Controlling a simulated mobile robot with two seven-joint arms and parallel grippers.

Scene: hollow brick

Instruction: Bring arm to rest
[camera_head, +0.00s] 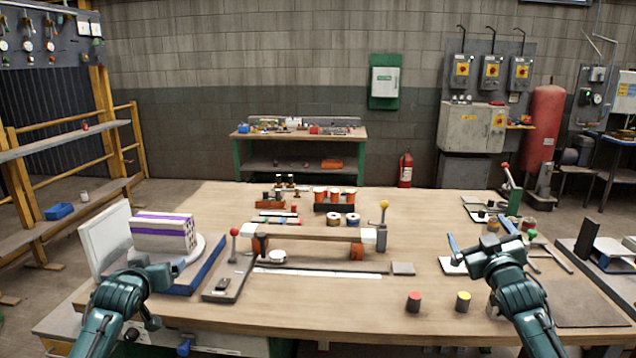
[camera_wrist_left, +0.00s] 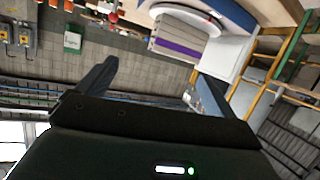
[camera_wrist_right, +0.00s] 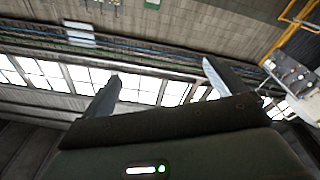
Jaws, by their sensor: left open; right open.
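The hollow brick (camera_head: 158,234), pale with purple stripes and holes in its end face, sits on a round white plate (camera_head: 203,244) at the left of the workbench. The brick also shows upside down in the left wrist view (camera_wrist_left: 178,48). My left gripper (camera_head: 178,268) is in front of the brick, apart from it; its spread fingers (camera_wrist_left: 157,75) hold nothing. My right gripper (camera_head: 484,240) is over the right part of the bench, open and empty. Its fingers (camera_wrist_right: 160,70) frame only the far wall and windows in the right wrist view.
A white panel (camera_head: 106,240) stands left of the brick and a blue rail (camera_head: 208,262) runs in front of it. A fixture with a wooden bar (camera_head: 310,233) fills the bench middle. The front centre is clear.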

